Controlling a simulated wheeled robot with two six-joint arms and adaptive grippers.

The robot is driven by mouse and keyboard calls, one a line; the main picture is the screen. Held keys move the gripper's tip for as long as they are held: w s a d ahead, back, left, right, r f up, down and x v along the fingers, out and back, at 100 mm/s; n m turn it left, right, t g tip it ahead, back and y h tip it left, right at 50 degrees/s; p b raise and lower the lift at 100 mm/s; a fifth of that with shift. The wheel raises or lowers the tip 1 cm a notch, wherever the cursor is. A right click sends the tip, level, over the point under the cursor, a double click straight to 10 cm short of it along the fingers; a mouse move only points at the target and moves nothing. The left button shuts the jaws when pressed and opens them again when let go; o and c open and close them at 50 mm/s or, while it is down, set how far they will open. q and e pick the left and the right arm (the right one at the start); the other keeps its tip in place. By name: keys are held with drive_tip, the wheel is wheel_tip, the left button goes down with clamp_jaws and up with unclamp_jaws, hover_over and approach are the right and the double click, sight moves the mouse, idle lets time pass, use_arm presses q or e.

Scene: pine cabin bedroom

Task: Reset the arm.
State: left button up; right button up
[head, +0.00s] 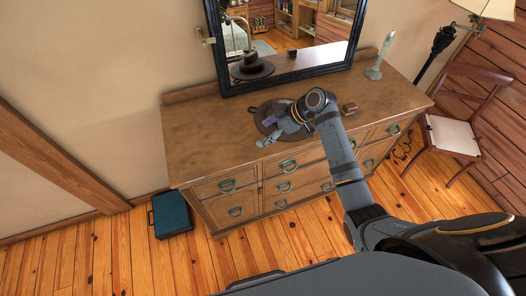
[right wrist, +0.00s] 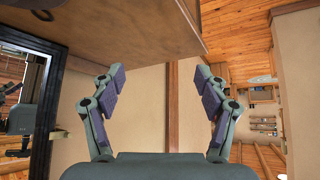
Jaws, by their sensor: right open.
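My right arm reaches in from the lower right in the head view, over the front of the wooden dresser (head: 195,130). Its gripper (head: 271,131) is above the dresser top, near the front edge, in front of a round brown hat-like thing (head: 265,110) that it partly hides. In the right wrist view the right gripper (right wrist: 160,82) has its two purple-padded fingers wide apart, with nothing between them and plain wall beyond. My left gripper shows in neither view.
A black-framed mirror (head: 217,50) stands at the dresser's back. A pale upright object (head: 379,64) and a small brown box (head: 349,108) are on the dresser's right side. A teal case (head: 170,214) is on the floor at left. A chair (head: 453,134) stands at right.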

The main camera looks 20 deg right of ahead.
drive_tip(key=s+a+y+b, duration=0.1)
drive_tip(key=s+a+f+t+y+b, duration=0.1)
drive_tip(key=s, duration=0.1)
drive_tip(key=shift+s+a+y, duration=0.2)
drive_tip(key=shift+a+y, duration=0.2)
drive_tip(key=shift+s, duration=0.1)
drive_tip(key=s+d+f+m+h+b, duration=0.2)
drive_tip(key=s+d+f+m, duration=0.15)
drive_tip(key=f, duration=0.85)
drive_tip(key=s+d+f+m+h+b, duration=0.2)
drive_tip(key=d+f+m+h, duration=0.15)
drive_tip(key=f, duration=0.85)
drive_tip(key=s+d+f+m+h+b, duration=0.1)
drive_tip(key=s+d+f+m+b, duration=0.2)
drive_tip(key=f, duration=0.9)
drive_tip(key=s+d+f+m+g+h+b, duration=0.1)
drive_tip(key=s+d+f+h, duration=0.15)
drive_tip(key=s+f, duration=0.5)
drive_tip(key=s+d+f+m+g+h, duration=0.1)
drive_tip(key=s+d+f, duration=0.2)
drive_tip(key=s+f, duration=0.45)
drive_tip(key=s+f+b, duration=0.1)
drive_tip(key=s+f, duration=0.3)
drive_tip(key=s, duration=0.5)
drive_tip(key=s+f+g+h+b, duration=0.1)
drive_tip(key=s+f, duration=0.3)
drive_tip(key=s, duration=0.5)
drive_tip(key=shift+s+d+f+g, duration=0.25)
drive_tip(key=shift+s+d+g, duration=0.05)
drive_tip(key=shift+s+d, duration=0.05)
